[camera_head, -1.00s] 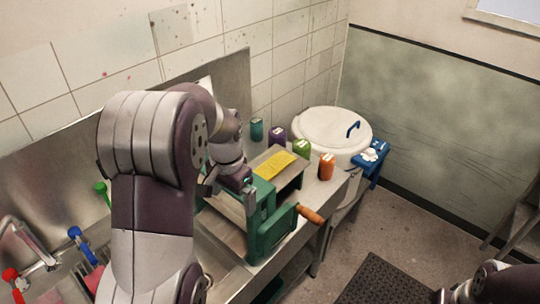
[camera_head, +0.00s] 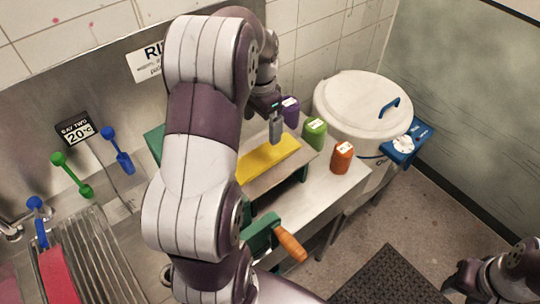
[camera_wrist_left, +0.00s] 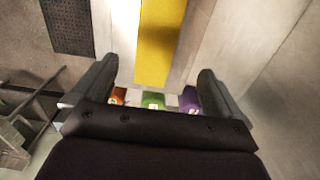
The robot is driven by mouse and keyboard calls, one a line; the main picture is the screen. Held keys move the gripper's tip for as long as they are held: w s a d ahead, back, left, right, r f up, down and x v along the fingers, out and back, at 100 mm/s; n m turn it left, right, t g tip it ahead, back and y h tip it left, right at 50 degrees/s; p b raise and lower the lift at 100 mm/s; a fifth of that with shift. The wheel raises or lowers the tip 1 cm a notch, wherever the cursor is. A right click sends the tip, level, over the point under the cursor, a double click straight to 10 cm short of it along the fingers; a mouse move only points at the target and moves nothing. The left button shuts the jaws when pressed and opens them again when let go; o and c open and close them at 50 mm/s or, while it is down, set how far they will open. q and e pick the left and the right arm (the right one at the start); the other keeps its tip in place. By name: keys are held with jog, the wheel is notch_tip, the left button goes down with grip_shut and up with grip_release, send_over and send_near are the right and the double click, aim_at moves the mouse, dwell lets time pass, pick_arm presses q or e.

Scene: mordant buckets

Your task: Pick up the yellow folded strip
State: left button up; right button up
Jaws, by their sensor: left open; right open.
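The yellow folded strip (camera_head: 262,162) lies flat on the sloping grey top of a green-framed device on the bench. My left gripper (camera_head: 277,140) is over the strip's far end, its fingers pointing down; whether they touch it is unclear. In the left wrist view the strip (camera_wrist_left: 160,45) runs up between the two open fingers of my left gripper (camera_wrist_left: 155,75), with nothing held. Part of the strip's near end is hidden by my left arm in the head view. My right arm shows at the lower right, but I cannot make out its gripper.
Purple (camera_head: 290,111), green (camera_head: 314,132) and orange (camera_head: 341,157) containers stand behind and right of the device. A white lidded bucket (camera_head: 345,105) stands beyond them. An orange-handled crank (camera_head: 290,243) sticks out in front. A sink drainer (camera_head: 100,262) is at left.

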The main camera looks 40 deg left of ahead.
aim_at(264, 155)
pick_arm(q)
jog(key=f+p, duration=0.1)
jog(key=s+f+p, duration=0.1)
jog(key=f, duration=0.1)
jog(key=shift+d+f, duration=0.15)
jog(key=f, duration=0.2)
jog(key=f+p, duration=0.1)
jog(key=f, duration=0.1)
jog(key=w+f+p, duration=0.1)
jog(key=f, duration=0.1)
jog(key=shift+d+f, duration=0.1)
jog(key=shift+f, duration=0.65)
jog(key=c, duration=1.1)
pick_arm(e)
jog(key=r, duration=0.3)
jog(key=shift+s+d+r, duration=0.15)
jog(key=shift+s, duration=0.1)
